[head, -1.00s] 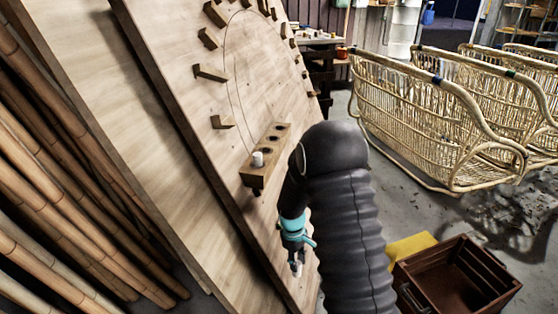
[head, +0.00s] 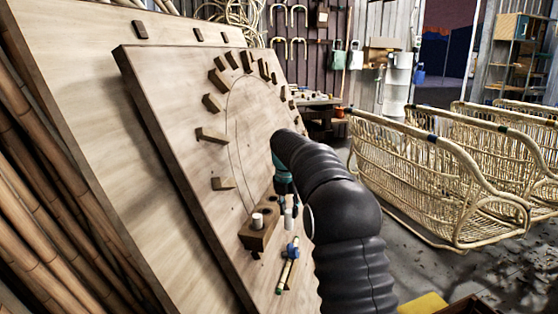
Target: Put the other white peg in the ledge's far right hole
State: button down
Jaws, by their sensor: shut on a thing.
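The wooden ledge (head: 262,238) sticks out from the lower part of the tilted board. One white peg (head: 257,220) stands upright in the hole at its near left end. My gripper (head: 287,204) points down at the ledge's right side and is shut on the other white peg (head: 288,219), which hangs below the fingers. The held peg appears in front of or beside the ledge; I cannot tell how far it is from it. My gripper and arm hide the ledge's far right end and its hole.
Wooden blocks (head: 212,134) form an arc on the board (head: 170,120). A stick with a blue clamp (head: 292,251) sits below the ledge. Bamboo poles (head: 40,200) stand at left. Rattan frames (head: 430,170) fill the right. A brown crate (head: 480,306) lies at lower right.

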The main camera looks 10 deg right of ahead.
jog(key=w+r+n, duration=0.5)
jog(key=r, duration=0.3)
jog(key=shift+r+n+y, duration=0.25)
jog(key=shift+n+y, duration=0.05)
jog(key=shift+y, duration=0.1)
